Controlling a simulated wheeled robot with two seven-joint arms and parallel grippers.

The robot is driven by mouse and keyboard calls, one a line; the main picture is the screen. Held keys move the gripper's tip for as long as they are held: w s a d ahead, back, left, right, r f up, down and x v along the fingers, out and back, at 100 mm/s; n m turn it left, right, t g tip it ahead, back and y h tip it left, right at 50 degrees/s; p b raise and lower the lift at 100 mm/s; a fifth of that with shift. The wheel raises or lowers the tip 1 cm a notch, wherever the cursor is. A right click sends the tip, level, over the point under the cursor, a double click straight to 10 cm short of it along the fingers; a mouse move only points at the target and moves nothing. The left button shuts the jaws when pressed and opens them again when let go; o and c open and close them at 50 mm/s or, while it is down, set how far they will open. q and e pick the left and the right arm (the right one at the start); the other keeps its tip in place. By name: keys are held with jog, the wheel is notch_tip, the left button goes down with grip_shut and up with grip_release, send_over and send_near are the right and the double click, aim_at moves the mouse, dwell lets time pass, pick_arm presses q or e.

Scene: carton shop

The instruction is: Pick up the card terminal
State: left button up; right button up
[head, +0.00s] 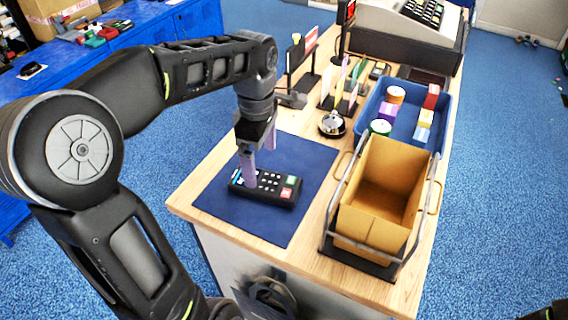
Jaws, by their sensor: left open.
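The card terminal (266,187) is a black slab with white keys and a few coloured ones. It lies flat on a dark blue mat (222,205) at the near left of the wooden counter. My left gripper (260,163) points down over the terminal, with its pale purple fingers apart. One finger reaches down in front of the terminal's left part, and the other is shorter in view, behind it. Whether the fingers touch the terminal I cannot tell. My right gripper is not in view.
An open cardboard carton (371,224) stands in a metal frame right of the mat. Behind it is a blue tray (440,136) with coloured items. A silver bell (332,124), card holders and a cash register (409,30) stand farther back. The mat's near part is clear.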

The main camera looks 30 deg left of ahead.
aim_at(263, 181)
pick_arm(q)
jog(key=shift+w+r, duration=0.1)
jog(key=shift+w, duration=0.2)
jog(key=shift+s, duration=0.1)
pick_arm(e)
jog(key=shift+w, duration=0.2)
pick_arm(q)
jog(key=shift+s, duration=0.1)
jog(key=shift+f, duration=1.3)
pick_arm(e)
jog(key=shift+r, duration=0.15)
pick_arm(q)
jog(key=shift+f+p, duration=0.85)
jog(key=shift+f, duration=1.75)
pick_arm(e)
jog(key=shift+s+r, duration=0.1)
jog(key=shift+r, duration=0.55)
pick_arm(q)
jog(key=shift+c, duration=0.2)
